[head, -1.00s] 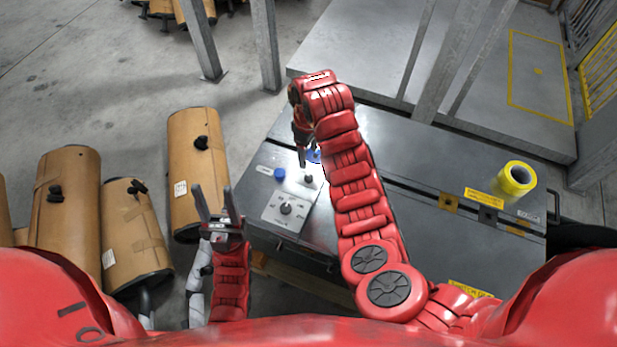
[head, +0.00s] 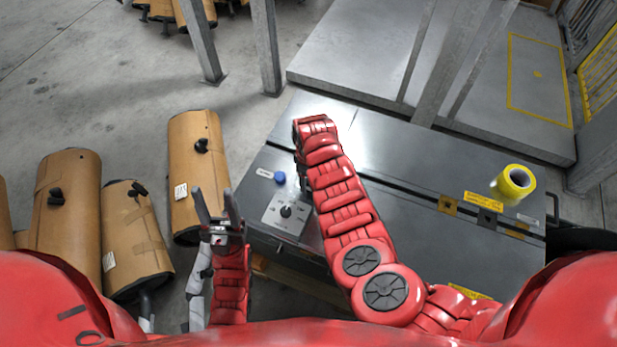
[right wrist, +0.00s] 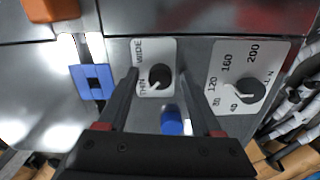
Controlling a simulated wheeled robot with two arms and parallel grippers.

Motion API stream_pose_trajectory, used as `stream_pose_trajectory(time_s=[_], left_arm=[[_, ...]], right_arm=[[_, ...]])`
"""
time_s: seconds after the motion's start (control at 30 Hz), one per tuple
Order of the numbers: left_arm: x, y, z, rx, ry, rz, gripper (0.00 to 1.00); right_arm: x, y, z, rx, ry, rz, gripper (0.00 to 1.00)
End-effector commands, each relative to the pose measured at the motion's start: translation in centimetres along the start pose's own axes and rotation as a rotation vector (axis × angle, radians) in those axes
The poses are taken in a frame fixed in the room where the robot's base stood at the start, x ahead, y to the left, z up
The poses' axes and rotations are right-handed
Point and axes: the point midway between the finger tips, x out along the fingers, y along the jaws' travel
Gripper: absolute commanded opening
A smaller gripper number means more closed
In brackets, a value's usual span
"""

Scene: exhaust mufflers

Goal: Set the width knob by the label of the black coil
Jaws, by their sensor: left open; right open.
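The width knob (right wrist: 160,77) is a small black knob on a pale plate marked WIDE and THIN (right wrist: 141,55). Its white mark seems to point toward THIN. My right gripper (right wrist: 158,72) is open, with one finger on each side of the knob in the right wrist view; I cannot tell whether they touch it. In the head view my right arm hides this gripper and the width knob. My left gripper (head: 216,203) is open and empty, left of the machine. I cannot make out a black coil or its label.
A numbered dial (right wrist: 249,88) sits beside the width plate, also in the head view (head: 286,211). A blue button (right wrist: 171,120) and a blue square piece (right wrist: 93,82) are close by. Yellow tape (head: 513,184) stands on the machine (head: 410,165). Brown-wrapped mufflers (head: 66,215) lie left.

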Motion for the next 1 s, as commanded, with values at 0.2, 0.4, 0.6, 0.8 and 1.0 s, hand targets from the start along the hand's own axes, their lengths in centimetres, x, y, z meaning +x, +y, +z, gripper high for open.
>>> stream_pose_trajectory(time_s=[0.2, 0.4, 0.6, 0.8, 1.0], left_arm=[[0.00, 0.00, 0.00, 0.000, 0.000, 0.000, 0.50], [0.00, 0.00, -0.01, 0.000, 0.000, 0.000, 0.50], [0.00, 0.00, 0.00, 0.000, 0.000, 0.000, 0.50], [0.02, 0.00, 0.00, 0.000, 0.000, 0.000, 0.50], [0.17, -0.01, -0.03, 0.000, 0.000, 0.000, 0.50]], right_arm=[[0.00, -0.01, -0.01, 0.000, 0.000, 0.000, 0.67], [-0.01, -0.02, -0.01, 0.000, 0.000, -0.001, 0.30], [-0.02, -0.02, -0.01, 0.000, 0.000, -0.001, 0.00], [-0.03, -0.02, -0.02, 0.003, 0.000, -0.001, 0.00], [-0.10, 0.00, -0.03, 0.045, 0.001, -0.001, 0.00]])
